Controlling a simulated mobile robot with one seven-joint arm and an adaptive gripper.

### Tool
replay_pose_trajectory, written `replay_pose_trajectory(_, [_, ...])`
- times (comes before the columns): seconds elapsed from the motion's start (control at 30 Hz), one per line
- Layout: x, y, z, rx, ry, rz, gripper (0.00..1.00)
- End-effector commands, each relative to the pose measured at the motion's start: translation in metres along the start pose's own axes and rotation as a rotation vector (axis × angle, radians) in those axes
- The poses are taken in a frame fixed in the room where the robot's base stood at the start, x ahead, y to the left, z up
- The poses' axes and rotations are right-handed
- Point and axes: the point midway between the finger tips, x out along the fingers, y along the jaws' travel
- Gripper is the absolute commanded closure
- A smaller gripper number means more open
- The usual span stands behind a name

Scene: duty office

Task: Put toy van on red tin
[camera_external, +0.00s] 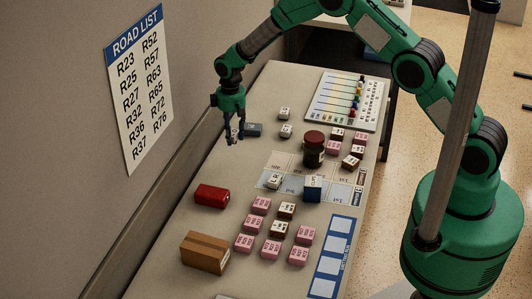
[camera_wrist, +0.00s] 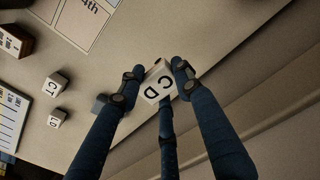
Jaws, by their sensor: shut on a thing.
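My gripper (camera_external: 234,138) is at the far left side of the table, close to the wall. In the wrist view its fingers (camera_wrist: 158,78) are closed around a white lettered block (camera_wrist: 161,84) marked C and D. A small blue-grey thing (camera_external: 254,130) lies just right of the gripper; it also shows partly behind a finger in the wrist view (camera_wrist: 99,103). It may be the toy van, but it is too small to tell. The red tin (camera_external: 212,196) lies on the table nearer the camera, apart from the gripper. Nothing lies on its top.
A cardboard box (camera_external: 205,253) stands nearer than the tin. Pink and brown lettered blocks, a dark jar (camera_external: 314,150) and a blue block (camera_external: 312,190) stand to the right. Two white cubes (camera_external: 285,113) stand right of my gripper. The wall runs along the left.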

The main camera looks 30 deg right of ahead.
Motion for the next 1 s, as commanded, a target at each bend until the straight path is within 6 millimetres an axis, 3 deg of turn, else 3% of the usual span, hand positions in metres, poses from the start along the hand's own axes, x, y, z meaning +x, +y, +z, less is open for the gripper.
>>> replay_pose_trajectory(0.27, [-0.001,-0.021,0.009,-0.008,-0.001,0.000,0.90])
replay_pose_trajectory(0.47, [-0.003,-0.053,0.025,-0.022,0.000,0.000,0.90])
replay_pose_trajectory(1.0, [-0.004,-0.152,0.099,-0.062,-0.002,0.000,0.90])
